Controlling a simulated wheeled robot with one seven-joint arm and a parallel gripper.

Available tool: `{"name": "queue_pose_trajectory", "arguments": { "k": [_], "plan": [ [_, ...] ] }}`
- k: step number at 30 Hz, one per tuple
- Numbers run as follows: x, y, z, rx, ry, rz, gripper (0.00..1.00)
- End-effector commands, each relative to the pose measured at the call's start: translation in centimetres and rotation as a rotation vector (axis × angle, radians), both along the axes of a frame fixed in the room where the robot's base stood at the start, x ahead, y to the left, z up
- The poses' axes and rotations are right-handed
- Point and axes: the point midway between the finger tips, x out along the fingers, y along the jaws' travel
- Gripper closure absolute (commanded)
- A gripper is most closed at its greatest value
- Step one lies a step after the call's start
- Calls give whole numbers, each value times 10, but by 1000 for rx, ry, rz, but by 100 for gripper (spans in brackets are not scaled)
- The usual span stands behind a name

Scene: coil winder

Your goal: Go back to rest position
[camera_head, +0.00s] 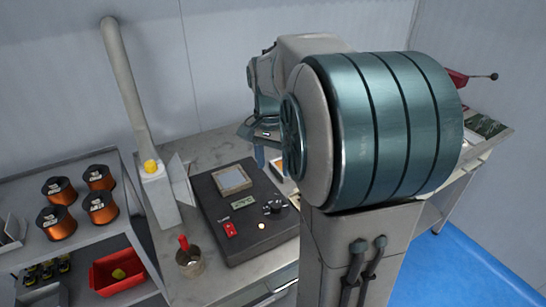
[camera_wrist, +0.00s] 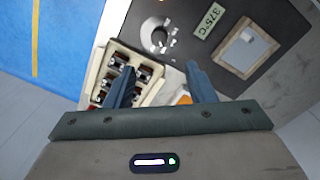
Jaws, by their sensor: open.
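My gripper (camera_wrist: 162,88) shows in the wrist view with its two dark blue fingers spread apart and nothing between them. It hangs above the bench beside a dark control box (camera_wrist: 185,25). In the head view my arm hides most of the gripper, and only a bluish part shows at the right edge of the control box (camera_head: 240,245).
The control box carries a display, a knob and a square plate (camera_wrist: 247,48). A tray of small parts (camera_wrist: 112,75) lies close to the fingers. A red-handled tool stands in a cup (camera_head: 190,262). Copper spools (camera_head: 57,222) and a red bin (camera_head: 117,272) sit on the left shelves.

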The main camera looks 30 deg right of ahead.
Motion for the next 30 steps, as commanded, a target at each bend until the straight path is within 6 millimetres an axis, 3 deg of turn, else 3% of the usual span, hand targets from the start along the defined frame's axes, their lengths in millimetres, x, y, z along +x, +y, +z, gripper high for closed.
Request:
{"name": "queue_pose_trajectory", "arguments": {
  "k": [5, 20, 25, 30],
  "plan": [
    [0, 0, 9, 0, 0, 0, 50],
    [-1, 2, 9, 1, -2, 8, 50],
    [-19, 24, 13, 3, -42, 145, 50],
    [-59, 64, 11, -7, -124, 434, 50]
  ]
}}
